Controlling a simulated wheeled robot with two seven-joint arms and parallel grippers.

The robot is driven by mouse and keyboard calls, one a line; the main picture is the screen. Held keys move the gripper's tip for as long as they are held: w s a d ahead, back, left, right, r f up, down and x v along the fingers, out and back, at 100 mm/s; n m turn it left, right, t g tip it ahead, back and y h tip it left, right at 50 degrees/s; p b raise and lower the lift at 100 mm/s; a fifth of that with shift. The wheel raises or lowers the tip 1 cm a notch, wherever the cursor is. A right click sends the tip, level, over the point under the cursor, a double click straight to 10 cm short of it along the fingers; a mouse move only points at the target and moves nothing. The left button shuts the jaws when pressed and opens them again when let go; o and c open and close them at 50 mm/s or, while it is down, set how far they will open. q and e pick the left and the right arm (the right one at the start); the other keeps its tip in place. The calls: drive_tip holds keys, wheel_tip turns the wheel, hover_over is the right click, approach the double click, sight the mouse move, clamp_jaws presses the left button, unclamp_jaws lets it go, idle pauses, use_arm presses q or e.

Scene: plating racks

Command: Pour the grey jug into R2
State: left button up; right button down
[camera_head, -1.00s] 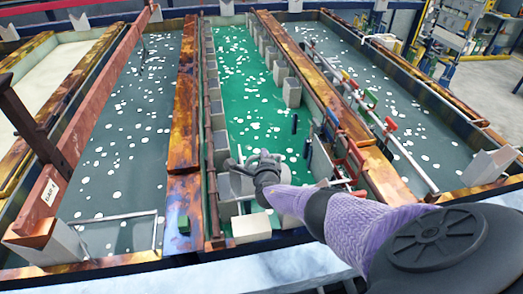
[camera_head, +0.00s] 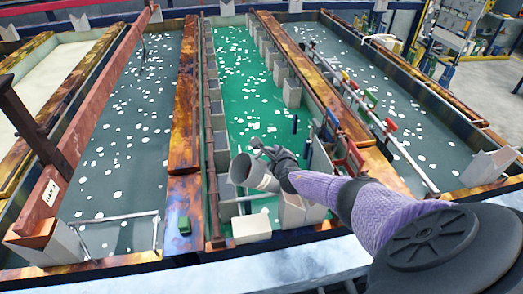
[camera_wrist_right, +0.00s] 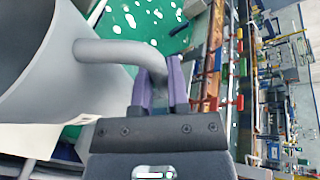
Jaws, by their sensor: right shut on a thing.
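The grey jug (camera_head: 246,172) is over the near end of the green-liquid tank (camera_head: 240,95). It is tilted, with its open mouth toward the left. My right gripper (camera_head: 268,156) is shut on its handle. In the right wrist view the jug (camera_wrist_right: 40,75) fills the left side, and the purple fingers of my right gripper (camera_wrist_right: 161,85) close on the curved handle. No liquid is seen leaving the jug. I cannot read any label R2, so I cannot tell which tank or vessel it is. My left gripper is not in view.
Dark-liquid tanks lie to the left (camera_head: 125,120) and right (camera_head: 400,110). A white block (camera_head: 252,229) sits at the green tank's near edge. A rail with coloured clips (camera_head: 372,98) runs along the right tank. A green block (camera_head: 184,224) lies on the left divider.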

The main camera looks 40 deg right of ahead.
drive_tip(key=shift+s+d+f+m+y+b, duration=0.15)
drive_tip(key=shift+d+f+m+y+b, duration=0.1)
drive_tip(key=shift+d+m+y+b, duration=0.2)
drive_tip(key=shift+r, duration=0.1)
drive_tip(key=shift+d+f+m+y+b, duration=0.15)
drive_tip(key=shift+f+m+y+b, duration=0.3)
drive_tip(key=shift+f+m+b, duration=0.6)
drive_tip(key=shift+y+b, duration=0.3)
drive_tip(key=shift+b, duration=0.65)
drive_tip(key=shift+m, duration=0.3)
